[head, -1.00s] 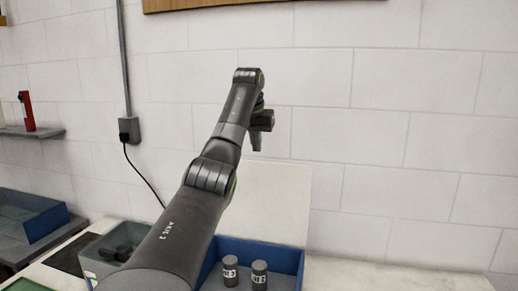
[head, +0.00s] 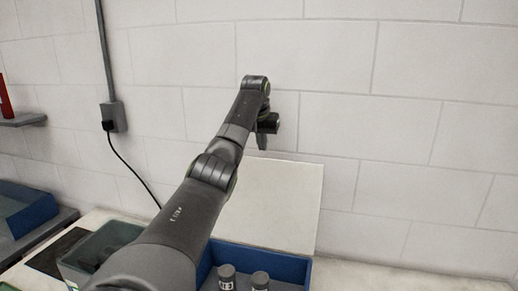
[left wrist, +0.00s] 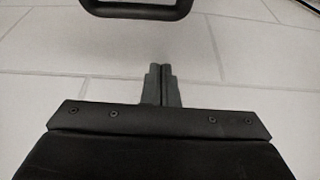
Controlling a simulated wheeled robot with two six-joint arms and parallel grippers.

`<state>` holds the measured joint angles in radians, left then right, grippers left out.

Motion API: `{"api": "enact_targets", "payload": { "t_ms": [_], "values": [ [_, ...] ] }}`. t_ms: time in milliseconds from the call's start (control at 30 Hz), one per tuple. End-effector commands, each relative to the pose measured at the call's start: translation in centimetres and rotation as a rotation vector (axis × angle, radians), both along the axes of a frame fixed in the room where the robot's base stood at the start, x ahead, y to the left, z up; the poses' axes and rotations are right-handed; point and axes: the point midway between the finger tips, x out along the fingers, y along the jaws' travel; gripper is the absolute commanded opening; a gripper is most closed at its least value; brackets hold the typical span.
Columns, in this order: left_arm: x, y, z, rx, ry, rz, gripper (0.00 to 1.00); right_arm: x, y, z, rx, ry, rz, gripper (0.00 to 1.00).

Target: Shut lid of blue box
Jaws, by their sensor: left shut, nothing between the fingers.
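The blue box (head: 296,266) stands on the white table with its pale lid (head: 285,205) raised at the back, near the wall. My left arm crosses the view from the bottom, hiding the box's left part and some of the lid. My left gripper (head: 262,144) is above the lid's top left edge, pointing down, shut and empty. In the left wrist view its fingers (left wrist: 159,84) are together before the wall. My right gripper is not in view.
A grey-green bin (head: 82,258) with dark items stands left of the box, beside a dark mat (head: 58,250). Another blue container (head: 25,210) is at the far left. The table (head: 390,278) right of the box is clear.

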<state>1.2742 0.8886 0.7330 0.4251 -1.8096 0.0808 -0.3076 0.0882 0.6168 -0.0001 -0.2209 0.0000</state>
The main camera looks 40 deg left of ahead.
Motion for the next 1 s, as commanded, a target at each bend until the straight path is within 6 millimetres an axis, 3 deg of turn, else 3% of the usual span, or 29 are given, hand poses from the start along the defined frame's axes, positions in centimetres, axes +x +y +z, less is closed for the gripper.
{"api": "enact_targets", "payload": {
  "t_ms": [100,600,1000],
  "values": [
    [0.6,0.4,-1.9,0.001,0.000,0.000,0.00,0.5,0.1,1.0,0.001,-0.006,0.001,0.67],
    [-2.4,-1.2,-1.9,0.001,-0.002,0.001,0.00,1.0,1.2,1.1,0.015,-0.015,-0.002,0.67],
    [-2.9,-1.6,-1.9,-0.001,-0.001,0.001,0.00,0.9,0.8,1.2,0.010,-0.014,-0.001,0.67]
  ]
}}
